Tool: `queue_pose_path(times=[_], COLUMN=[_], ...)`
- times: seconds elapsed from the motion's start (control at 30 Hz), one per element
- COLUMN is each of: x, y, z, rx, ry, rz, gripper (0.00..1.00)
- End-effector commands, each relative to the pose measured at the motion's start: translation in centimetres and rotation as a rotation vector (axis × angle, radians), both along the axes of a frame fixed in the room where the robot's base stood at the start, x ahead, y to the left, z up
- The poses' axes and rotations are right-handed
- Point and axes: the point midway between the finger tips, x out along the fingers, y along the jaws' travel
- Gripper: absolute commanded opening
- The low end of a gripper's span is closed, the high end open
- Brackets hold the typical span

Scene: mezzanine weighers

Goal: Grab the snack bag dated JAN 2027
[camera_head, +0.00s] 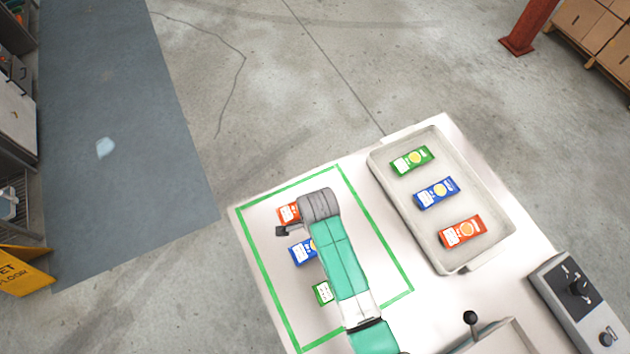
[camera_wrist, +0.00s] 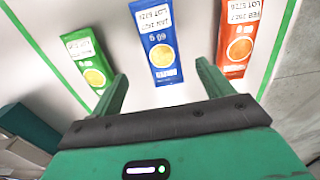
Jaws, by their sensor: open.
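Three snack bags lie inside the green outline on the white table. The blue bag (camera_wrist: 159,45) is in the middle of the wrist view; its upside-down label seems to read JAN 2027. The red bag (camera_wrist: 237,38) at right seems to read FEB 2027. The green bag (camera_wrist: 92,65) at left has a label too small to read. My gripper (camera_wrist: 162,80) is open and empty, its fingers either side of the blue bag's near end and apart from it. In the head view my arm partly covers the red bag (camera_head: 289,212), blue bag (camera_head: 303,252) and green bag (camera_head: 323,293).
A grey tray (camera_head: 398,207) on the right of the table (camera_head: 350,170) holds a green bag (camera_head: 412,160), a blue bag (camera_head: 437,193) and a red bag (camera_head: 462,232). A control box (camera_head: 578,300) stands at lower right. A yellow floor sign (camera_head: 22,272) stands at far left.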

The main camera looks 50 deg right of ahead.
Motion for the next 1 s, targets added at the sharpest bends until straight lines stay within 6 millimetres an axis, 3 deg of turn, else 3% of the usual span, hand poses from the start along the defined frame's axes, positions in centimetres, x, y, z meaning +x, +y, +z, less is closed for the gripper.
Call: queue_pose_path(times=[0.33, 0.6, 0.87, 1.0], x=[0.3, 0.8, 0.8, 0.8], y=[0.1, 0.1, 0.1, 0.1], z=[-3.0, -7.3, -7.6, -7.6], rx=[-0.001, -0.002, -0.003, -0.003], ry=[-0.003, -0.004, -0.005, -0.005], rz=[0.004, 0.004, 0.005, 0.005], gripper=[0.79, 0.79, 0.79, 0.52])
